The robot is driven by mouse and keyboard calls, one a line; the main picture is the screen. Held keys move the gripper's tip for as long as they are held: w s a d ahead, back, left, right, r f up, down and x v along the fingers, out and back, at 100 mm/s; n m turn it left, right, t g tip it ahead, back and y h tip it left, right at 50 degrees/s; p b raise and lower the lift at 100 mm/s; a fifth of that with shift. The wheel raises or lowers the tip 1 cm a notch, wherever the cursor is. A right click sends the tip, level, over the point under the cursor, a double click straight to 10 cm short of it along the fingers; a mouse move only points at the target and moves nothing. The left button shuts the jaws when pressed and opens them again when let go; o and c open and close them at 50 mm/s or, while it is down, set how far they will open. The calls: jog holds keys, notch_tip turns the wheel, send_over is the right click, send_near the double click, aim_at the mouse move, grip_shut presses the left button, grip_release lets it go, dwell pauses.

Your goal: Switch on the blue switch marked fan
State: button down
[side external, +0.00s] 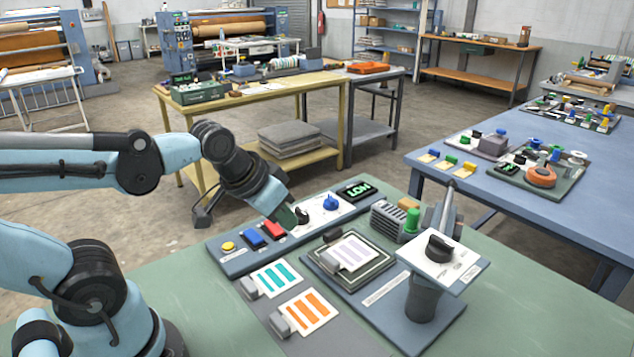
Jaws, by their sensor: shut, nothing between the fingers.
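A blue rocker switch (252,238) sits on the grey control panel (232,262), between a yellow button (228,246) and a red rocker switch (273,231). Its marking is too small to read, and I cannot tell which way it is tipped. My gripper (289,217) points down over the panel, right of the blue switch. Its tip is close to the red switch and a black knob (303,215); I cannot tell whether it touches either. It is shut and holds nothing.
Further right on the panel are a blue knob (330,203) and a display reading LOW (359,191). In front lie cards with teal stripes (277,278) and orange stripes (306,312). A pedestal with a black dial (440,247) stands at right. The green bench (150,268) is bare at left.

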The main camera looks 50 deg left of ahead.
jog(key=shift+s+d+m+t, duration=0.1)
jog(key=shift+d+m+t, duration=0.25)
jog(key=shift+d, duration=0.35)
notch_tip(320, 180, up, 4)
jog(key=m+g, duration=0.7)
jog(key=m, duration=1.1)
send_over(251, 232)
jog(key=shift+d+f, duration=0.1)
jog(key=shift+d, duration=0.05)
notch_tip(251, 232, down, 14)
